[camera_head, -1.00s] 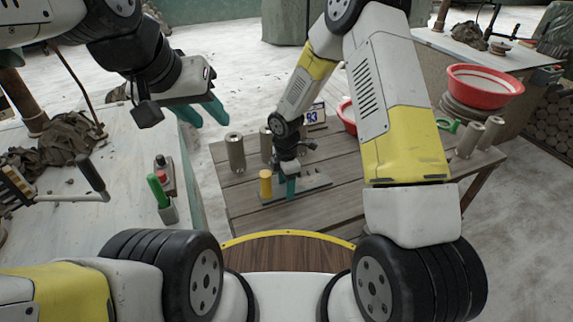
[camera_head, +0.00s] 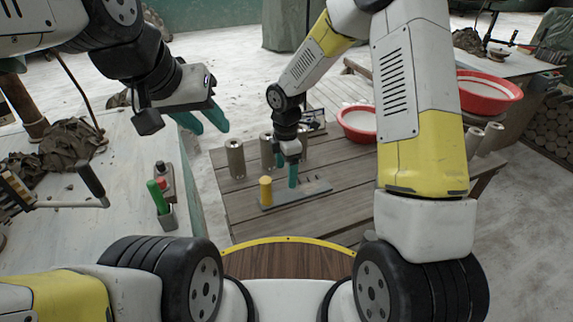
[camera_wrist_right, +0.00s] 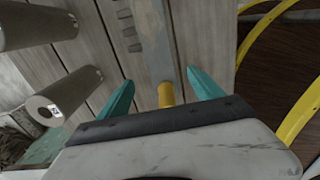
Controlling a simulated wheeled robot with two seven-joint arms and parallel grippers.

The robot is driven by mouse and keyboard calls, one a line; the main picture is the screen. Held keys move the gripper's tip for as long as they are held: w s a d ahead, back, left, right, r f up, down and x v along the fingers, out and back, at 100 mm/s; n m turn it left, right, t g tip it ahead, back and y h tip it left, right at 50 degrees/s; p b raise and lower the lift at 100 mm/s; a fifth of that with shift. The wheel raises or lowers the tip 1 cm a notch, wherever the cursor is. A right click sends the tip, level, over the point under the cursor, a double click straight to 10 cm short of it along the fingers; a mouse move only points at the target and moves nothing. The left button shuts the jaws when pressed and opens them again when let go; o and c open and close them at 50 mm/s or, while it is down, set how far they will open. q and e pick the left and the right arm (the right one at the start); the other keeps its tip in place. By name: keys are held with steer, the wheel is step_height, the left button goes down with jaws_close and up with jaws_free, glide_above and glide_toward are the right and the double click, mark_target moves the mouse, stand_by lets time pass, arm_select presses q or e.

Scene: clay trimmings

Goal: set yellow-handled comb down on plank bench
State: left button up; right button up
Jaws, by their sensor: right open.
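The yellow-handled comb lies flat on the plank bench (camera_head: 340,168). Its upright yellow handle (camera_head: 265,190) is at the left end of its grey toothed plate (camera_head: 306,191). My right gripper (camera_head: 286,171) is open just above the comb, with no grip on it. In the right wrist view the comb's toothed plate (camera_wrist_right: 150,38) runs away between the open teal fingers (camera_wrist_right: 161,78), and part of the yellow handle (camera_wrist_right: 166,94) shows above the gripper body. My left gripper (camera_head: 207,125) is open and empty, over the gap left of the bench.
Grey cylinders (camera_head: 235,158) stand on the bench behind the comb, close to my right gripper. A red bowl (camera_head: 357,122) is at the bench's back. A pale table (camera_head: 110,200) on the left holds a green-handled tool (camera_head: 157,197). Bare planks lie right of the comb.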

steer(key=s+d+r+m+t, duration=0.1)
steer(key=s+d+r+m, duration=0.3)
steer(key=r, duration=0.6)
steer(key=s+d+r+m+t, duration=0.1)
steer(key=d+r+m, duration=0.4)
steer(key=r, duration=0.4)
steer(key=s+d+r+m+t+y, duration=0.1)
steer(key=s+d+r+m+t, duration=0.1)
steer(key=s+r+m, duration=0.3)
steer(key=s+d+r+m+t+y, duration=0.1)
steer(key=s+d+r+m+t, duration=0.1)
steer(key=s+d+r+m, duration=0.2)
steer(key=s+m, duration=0.3)
steer(key=s, duration=0.3)
steer(key=shift+r+m, duration=0.35)
steer(key=shift+m, duration=0.05)
